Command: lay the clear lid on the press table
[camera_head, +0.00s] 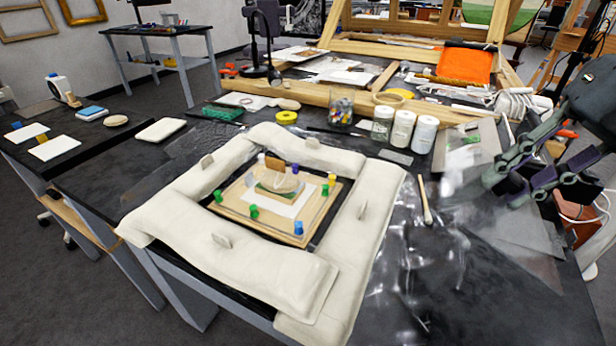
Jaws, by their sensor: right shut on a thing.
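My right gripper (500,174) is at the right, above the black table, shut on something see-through. It looks like the clear lid (510,232), a faint greyish pane below the fingers; its edges are hard to make out against the glossy tabletop. The black table (400,285), apparently the press table, fills the middle. On it, a wooden board (270,228) with coloured pegs bears a white sheet and a pale round piece. Cream padded bags (350,235) surround the board. The gripper is well to the right of them. My left gripper is out of view.
White jars (425,135), a glass jar of coloured bits (341,108) and yellow tape (286,117) stand behind the bags. A brush (425,200) lies between bags and gripper. Wooden frame bars (340,97) cross the back. Crinkled clear film (405,270) covers the front right.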

